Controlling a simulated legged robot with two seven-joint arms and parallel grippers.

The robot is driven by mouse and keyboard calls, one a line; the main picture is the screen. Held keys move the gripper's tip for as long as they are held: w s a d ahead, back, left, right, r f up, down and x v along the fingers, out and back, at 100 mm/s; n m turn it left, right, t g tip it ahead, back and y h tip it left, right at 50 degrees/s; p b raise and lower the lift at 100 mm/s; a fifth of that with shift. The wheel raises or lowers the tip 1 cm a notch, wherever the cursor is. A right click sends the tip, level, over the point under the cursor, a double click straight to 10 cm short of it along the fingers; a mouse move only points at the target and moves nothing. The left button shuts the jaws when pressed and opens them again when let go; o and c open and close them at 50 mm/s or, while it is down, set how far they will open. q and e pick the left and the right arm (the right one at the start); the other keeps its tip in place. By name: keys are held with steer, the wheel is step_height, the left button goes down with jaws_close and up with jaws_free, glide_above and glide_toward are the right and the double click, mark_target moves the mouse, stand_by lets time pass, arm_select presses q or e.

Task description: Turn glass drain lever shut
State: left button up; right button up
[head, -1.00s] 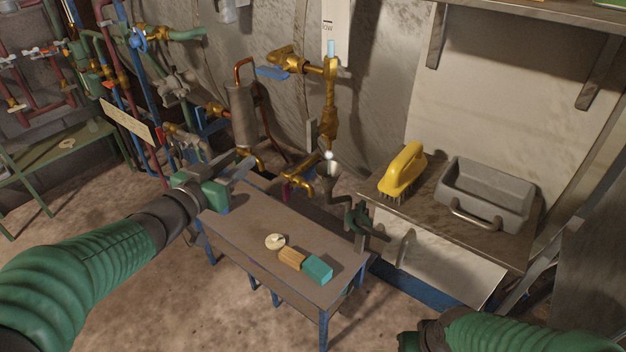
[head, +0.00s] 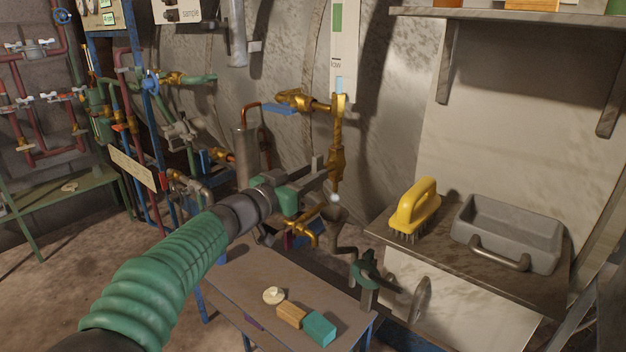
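A brass pipe column (head: 337,150) with a short pale blue glass piece (head: 339,84) at its top stands against the wall. A brass valve (head: 297,99) with a flat blue lever (head: 281,109) joins it from the left. Lower down is a brass tap (head: 303,231); its upper part and any lever there are mostly hidden by my gripper. I cannot tell which lever is the glass drain lever. My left gripper (head: 322,172) is open and empty, its fingers pointing right near the lower column. Contact with the column cannot be told.
A small table (head: 245,287) below holds a pale round piece, a wooden block and a teal block (head: 319,328). A dark green clamp-like fitting (head: 364,270) stands at its right. A yellow brush (head: 415,208) and grey tub (head: 510,232) sit on the right bench.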

arm_select(q)
steer(key=shift+w+d, duration=0.1)
steer(key=shift+w, duration=0.3)
steer(key=shift+d, duration=0.3)
steer(key=c, duration=0.4)
jaws_close()
